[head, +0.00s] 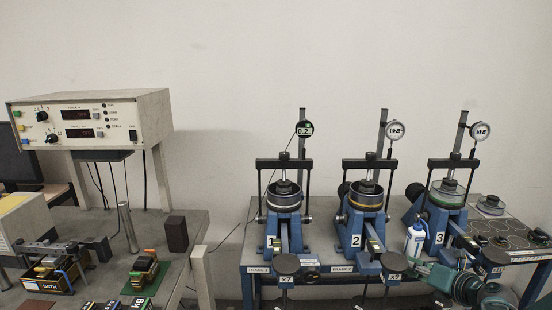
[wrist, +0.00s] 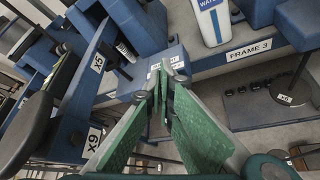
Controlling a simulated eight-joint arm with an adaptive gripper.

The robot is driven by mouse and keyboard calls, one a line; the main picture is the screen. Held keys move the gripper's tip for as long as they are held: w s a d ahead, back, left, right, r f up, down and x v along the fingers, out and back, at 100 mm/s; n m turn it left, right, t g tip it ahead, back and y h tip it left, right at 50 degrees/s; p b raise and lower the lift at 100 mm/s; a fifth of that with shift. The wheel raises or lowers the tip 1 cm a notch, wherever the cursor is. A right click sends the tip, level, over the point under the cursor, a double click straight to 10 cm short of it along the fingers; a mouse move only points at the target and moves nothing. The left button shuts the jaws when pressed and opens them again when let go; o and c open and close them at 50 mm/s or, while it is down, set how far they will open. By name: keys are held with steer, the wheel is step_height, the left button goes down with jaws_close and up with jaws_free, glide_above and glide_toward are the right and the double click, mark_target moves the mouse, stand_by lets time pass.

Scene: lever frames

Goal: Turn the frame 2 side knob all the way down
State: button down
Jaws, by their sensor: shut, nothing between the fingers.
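Frame 2 (head: 355,225) is the middle of three blue lever frames in the head view, with a "2" plate on its front. My gripper (head: 411,268) is low in front, between frames 2 and 3. In the wrist view its green fingers (wrist: 161,72) are shut with nothing between them. The fingertips are close to blue frame parts (wrist: 150,82); I cannot tell whether they touch. No side knob can be made out clearly in the wrist view.
A white water bottle (head: 414,240) stands between frames 2 and 3, near my gripper; it also shows in the wrist view (wrist: 212,22). Frame 2's lever, with multiplier labels (wrist: 97,63), and a dark round disc (wrist: 28,128) are at the wrist view's left. Frame 1 (head: 282,235) stands left.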

steer(key=shift+s, duration=2.6)
steer(key=shift+d, duration=0.1)
steer(key=shift+s+d+f, duration=0.25)
steer(key=shift+d+f, duration=0.35)
steer(key=shift+d, duration=0.25)
steer(key=shift+s+d+f, duration=0.2)
steer(key=shift+d+f, duration=0.35)
steer(key=shift+d, duration=0.25)
steer(key=shift+w, duration=0.2)
steer(key=w, duration=0.6)
steer(key=shift+w, duration=0.3)
steer(key=shift+a+f, duration=0.15)
steer(key=shift+a+r, duration=0.5)
